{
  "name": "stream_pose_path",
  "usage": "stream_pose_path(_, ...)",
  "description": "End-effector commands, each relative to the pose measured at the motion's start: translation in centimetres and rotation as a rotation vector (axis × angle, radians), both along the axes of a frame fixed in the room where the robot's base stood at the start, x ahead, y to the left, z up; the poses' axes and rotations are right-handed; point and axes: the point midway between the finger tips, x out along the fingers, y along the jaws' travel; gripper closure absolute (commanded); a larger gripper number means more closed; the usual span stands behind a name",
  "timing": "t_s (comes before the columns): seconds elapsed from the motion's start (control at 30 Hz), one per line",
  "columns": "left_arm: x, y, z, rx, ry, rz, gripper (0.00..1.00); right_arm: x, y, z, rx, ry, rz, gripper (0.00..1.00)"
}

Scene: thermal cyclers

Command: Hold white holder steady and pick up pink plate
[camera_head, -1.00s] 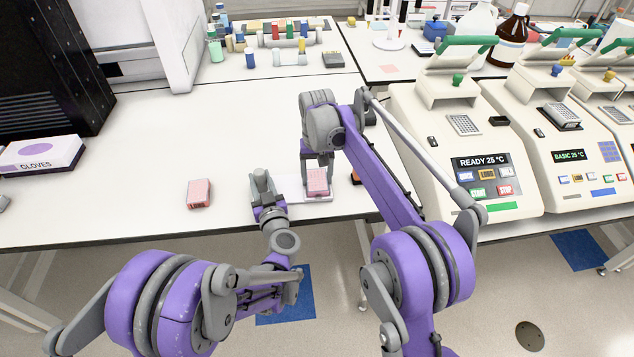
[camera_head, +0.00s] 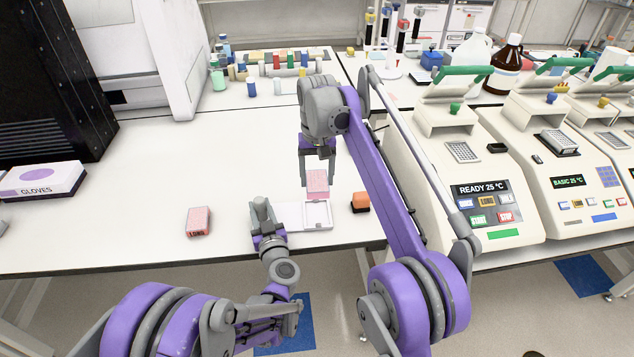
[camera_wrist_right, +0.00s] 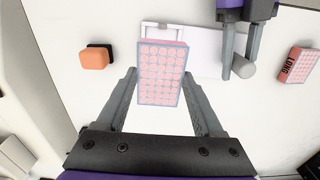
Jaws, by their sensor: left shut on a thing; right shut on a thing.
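The pink plate (camera_head: 317,183) hangs in my right gripper (camera_head: 318,170), which is shut on its sides and holds it above the bench. In the right wrist view the pink plate (camera_wrist_right: 161,74) shows its grid of round wells between the two fingers (camera_wrist_right: 160,95). The white holder (camera_head: 318,214) lies flat near the bench's front edge, with an empty frame at its right end. My left gripper (camera_head: 264,212) is shut on the holder's left part. The left fingers (camera_wrist_right: 236,62) also show at the white holder (camera_wrist_right: 195,50) in the right wrist view.
A pink box marked LONG (camera_head: 198,221) lies to the left on the bench. An orange block (camera_head: 360,202) sits right of the holder. Thermal cyclers (camera_head: 480,190) stand along the right. A glove box (camera_head: 42,181) is at far left. The middle of the bench is clear.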

Motion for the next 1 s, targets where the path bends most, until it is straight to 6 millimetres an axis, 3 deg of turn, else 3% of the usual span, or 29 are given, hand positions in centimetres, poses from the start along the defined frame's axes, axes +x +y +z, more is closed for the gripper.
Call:
stream_pose_path(0.17, 0.0, 0.0, 0.0, 0.000, 0.000, 0.000, 1.00, 0.0, 0.0, 0.0, 0.000, 0.000, 0.000, 0.86)
stream_pose_path(0.2, 0.0, 0.0, 0.0, 0.000, 0.000, 0.000, 0.55, 0.0, 0.0, 0.0, 0.000, 0.000, 0.000, 0.86)
stream_pose_path(0.37, 0.0, 0.0, 0.0, 0.000, 0.000, 0.000, 0.27, 0.0, 0.0, 0.0, 0.000, 0.000, 0.000, 0.86)
stream_pose_path(0.73, -0.5, -0.2, 0.0, 0.000, 0.000, -0.001, 0.27, 0.0, 0.0, 0.0, 0.000, 0.000, 0.000, 0.86)
stream_pose_path(0.87, -2.2, -0.8, 0.0, -0.001, 0.000, -0.003, 0.27, 0.0, 0.0, 0.0, 0.000, 0.000, 0.000, 0.86)
stream_pose_path(1.0, -5.2, -1.6, 0.0, -0.002, -0.001, -0.004, 0.27, 0.0, 0.0, 0.0, 0.000, 0.000, 0.000, 0.86)
